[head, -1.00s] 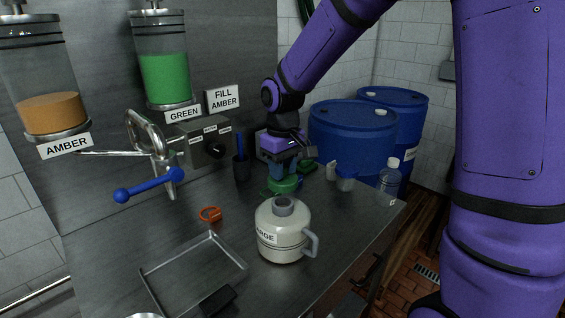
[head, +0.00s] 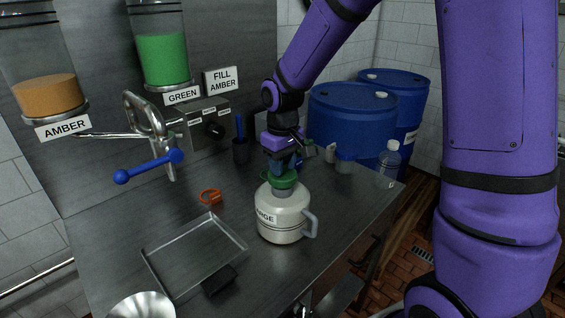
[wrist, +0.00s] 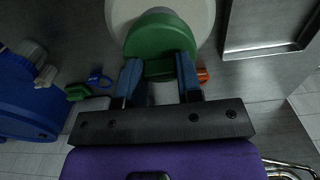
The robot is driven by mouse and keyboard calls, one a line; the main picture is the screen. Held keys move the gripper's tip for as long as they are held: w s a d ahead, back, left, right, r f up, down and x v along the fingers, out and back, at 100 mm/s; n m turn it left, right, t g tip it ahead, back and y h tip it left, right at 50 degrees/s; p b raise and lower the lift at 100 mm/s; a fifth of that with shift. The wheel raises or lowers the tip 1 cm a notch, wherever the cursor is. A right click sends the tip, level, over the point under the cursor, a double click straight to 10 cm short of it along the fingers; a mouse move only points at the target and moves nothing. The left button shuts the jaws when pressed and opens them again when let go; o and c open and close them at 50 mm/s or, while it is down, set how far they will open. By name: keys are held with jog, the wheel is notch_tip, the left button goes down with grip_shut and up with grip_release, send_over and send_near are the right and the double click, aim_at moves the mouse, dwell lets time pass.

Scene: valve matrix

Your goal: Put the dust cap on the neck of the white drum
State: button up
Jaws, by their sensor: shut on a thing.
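The white drum (head: 283,217), a jug with a side handle and a label ending in "RGE", stands upright on the steel bench. Its grey neck (head: 284,191) shows just under the cap. The green dust cap (head: 279,180) is held in my gripper (head: 284,163) at the drum's neck. In the wrist view my gripper (wrist: 158,75) is shut on the green cap (wrist: 160,40), one blue finger at each side. The white drum (wrist: 118,14) shows beyond the cap there. I cannot tell whether the cap touches the neck or is just above it.
A shallow tray (head: 195,250) and an orange ring-shaped item (head: 211,196) lie left of the drum. A blue-handled valve lever (head: 148,167) juts out at left. A clear bottle (head: 389,160) and blue barrels (head: 350,115) stand behind right. The bench between tray and drum is clear.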

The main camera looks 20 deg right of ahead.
jog(key=shift+f, duration=1.5)
dwell(0.7)
jog(key=o, duration=1)
notch_tip(320, 180, up, 11)
jog(key=shift+f, duration=0.2)
jog(key=shift+r, duration=0.15)
